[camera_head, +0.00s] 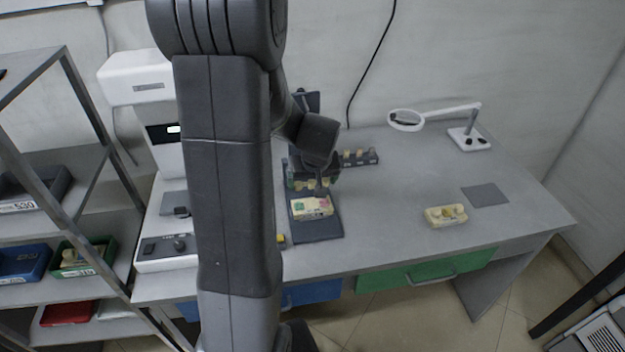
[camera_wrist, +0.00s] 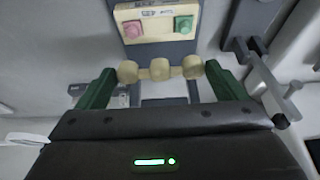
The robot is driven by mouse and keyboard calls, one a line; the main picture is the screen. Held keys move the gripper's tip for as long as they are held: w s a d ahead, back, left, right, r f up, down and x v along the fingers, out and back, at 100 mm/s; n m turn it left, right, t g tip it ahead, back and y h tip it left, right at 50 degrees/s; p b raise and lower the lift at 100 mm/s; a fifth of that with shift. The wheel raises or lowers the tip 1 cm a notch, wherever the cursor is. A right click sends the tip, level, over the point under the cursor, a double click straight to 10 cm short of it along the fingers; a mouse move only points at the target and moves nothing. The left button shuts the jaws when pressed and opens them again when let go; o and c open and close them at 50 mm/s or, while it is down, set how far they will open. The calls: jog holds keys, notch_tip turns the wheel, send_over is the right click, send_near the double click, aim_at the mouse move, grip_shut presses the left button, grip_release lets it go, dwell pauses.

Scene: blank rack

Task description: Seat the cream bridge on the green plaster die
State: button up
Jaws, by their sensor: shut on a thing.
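My gripper (camera_wrist: 160,74) is shut on the cream bridge (camera_wrist: 160,69), a row of rounded teeth held crosswise between its two green fingertips in the wrist view. The green plaster die (camera_wrist: 183,25) stands on a cream base block (camera_wrist: 157,33), beyond the bridge in that view. A pink die (camera_wrist: 132,29) stands on the same block. In the head view the block (camera_head: 313,212) lies on a dark mat, with the green die (camera_head: 299,206) at its left. My gripper (camera_head: 322,188) is just behind the block there; the bridge is hard to make out.
A dark rack (camera_head: 360,159) with several small pieces stands behind my gripper. Another cream model (camera_head: 446,215) and a grey pad (camera_head: 485,194) lie to the right. A magnifier lamp (camera_head: 467,138) stands at the back right. The table between is clear.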

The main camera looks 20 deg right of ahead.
jog(key=shift+f+b, duration=1.75)
jog(key=shift+f, duration=0.45)
jog(key=shift+b, duration=0.55)
jog(key=shift+f, duration=0.15)
jog(key=shift+f+b, duration=0.35)
jog(key=shift+b, duration=0.15)
jog(key=shift+f+b, duration=0.65)
jog(key=shift+f, duration=0.05)
jog(key=o, duration=0.7)
